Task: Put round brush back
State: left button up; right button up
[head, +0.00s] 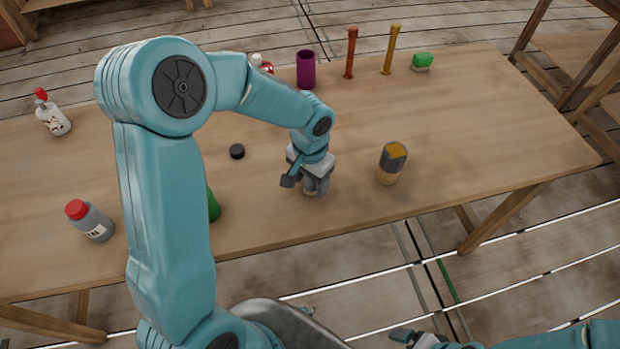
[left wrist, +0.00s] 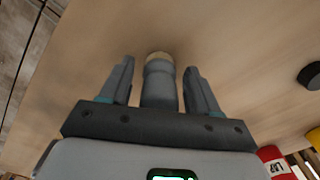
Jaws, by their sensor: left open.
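My left gripper (head: 306,184) is low over the table's front middle, with its fingers pointing down. In the left wrist view its two fingers (left wrist: 160,88) stand apart. A grey cylinder with a tan far end (left wrist: 159,84), which looks like the round brush, is between them, with a gap to each finger. In the head view the gripper mostly hides it. A squat dark grey piece with a yellow top and tan lower part (head: 391,163) stands to the right. My right gripper (head: 415,338) is at the bottom edge, off the table, partly cut off.
On the wooden table (head: 470,120) are a black cap (head: 237,151), a purple cup (head: 306,69), red (head: 350,53) and yellow (head: 390,50) upright pieces, a green block (head: 422,62), and bottles at left (head: 90,220). The right side is clear.

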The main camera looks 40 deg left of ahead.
pick_arm(q)
notch_tip(320, 180, up, 11)
jog(key=shift+w+f+p, duration=0.1)
jog(key=shift+p, duration=0.35)
jog(key=shift+r, duration=0.75)
